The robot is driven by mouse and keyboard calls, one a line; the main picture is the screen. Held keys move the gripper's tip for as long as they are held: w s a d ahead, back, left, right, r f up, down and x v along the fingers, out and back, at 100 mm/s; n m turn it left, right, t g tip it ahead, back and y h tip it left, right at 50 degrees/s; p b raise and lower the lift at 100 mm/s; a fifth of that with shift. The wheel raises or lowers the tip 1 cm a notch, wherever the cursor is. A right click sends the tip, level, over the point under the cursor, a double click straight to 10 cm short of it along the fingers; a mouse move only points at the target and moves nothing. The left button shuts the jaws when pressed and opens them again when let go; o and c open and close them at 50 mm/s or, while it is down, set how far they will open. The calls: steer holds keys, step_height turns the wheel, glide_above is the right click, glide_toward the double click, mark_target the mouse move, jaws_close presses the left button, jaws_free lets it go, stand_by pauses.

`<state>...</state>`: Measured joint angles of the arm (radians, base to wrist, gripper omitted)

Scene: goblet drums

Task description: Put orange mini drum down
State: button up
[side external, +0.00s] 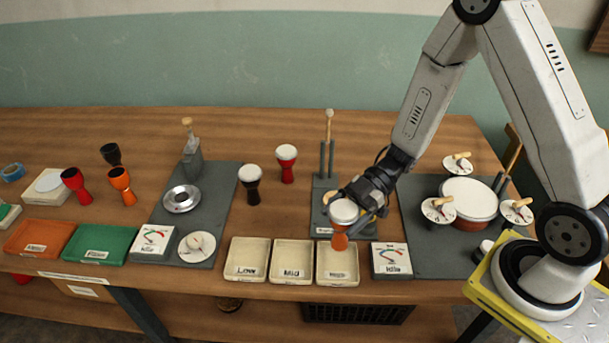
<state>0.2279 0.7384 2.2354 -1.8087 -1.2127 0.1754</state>
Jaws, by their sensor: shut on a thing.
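The orange mini drum (340,242) is in my gripper (360,218), about upright, with its white head up and its orange foot down. The dark fingers are shut on it and hide part of its middle. It is at the back part of the rightmost of three cream trays (338,279); I cannot tell whether its foot touches the tray. The other two cream trays, marked Low (247,272) and Mid (292,273), look empty.
A black drum (252,190) and a red drum (287,170), both white-headed, stand left of my gripper. A grey stand with a mallet (329,118) is behind it. A dial card (391,261) lies right of the trays. A large drum (469,196) is farther right.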

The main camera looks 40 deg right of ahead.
mark_target(341, 239)
steer(key=shift+f, duration=2.15)
steer(key=shift+f, duration=1.75)
steer(key=shift+f, duration=0.1)
steer(key=o, duration=1.1)
steer(key=shift+d, duration=0.1)
steer(key=v, duration=1.2)
